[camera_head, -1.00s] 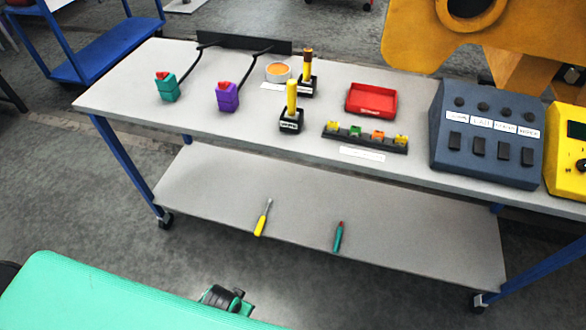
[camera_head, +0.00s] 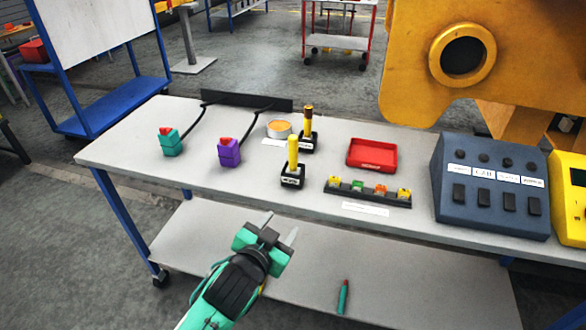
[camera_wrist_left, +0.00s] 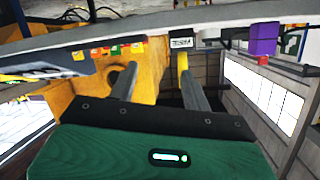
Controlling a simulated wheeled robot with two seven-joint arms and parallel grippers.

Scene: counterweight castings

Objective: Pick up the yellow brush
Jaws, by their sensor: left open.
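Two upright yellow tools stand in black holders on the table. The front one (camera_head: 293,152) is plain yellow, in a labelled holder (camera_head: 292,180). The rear one (camera_head: 308,122) has a brown top. I cannot tell for certain which is the brush. My left gripper (camera_head: 280,229) is open and empty, in front of the table's near edge and below the front tool in the picture. In the left wrist view, the open fingers (camera_wrist_left: 158,70) reach toward the table edge, and a yellow handle (camera_wrist_left: 183,61) shows by the right fingertip. My right gripper is not in view.
On the table (camera_head: 120,150) are a teal block (camera_head: 171,144), a purple block (camera_head: 229,153), a round orange-topped tin (camera_head: 279,129), a red tray (camera_head: 372,155), a rack of small coloured pieces (camera_head: 368,191) and a grey control box (camera_head: 490,185). A teal-handled tool (camera_head: 343,297) lies on the lower shelf.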

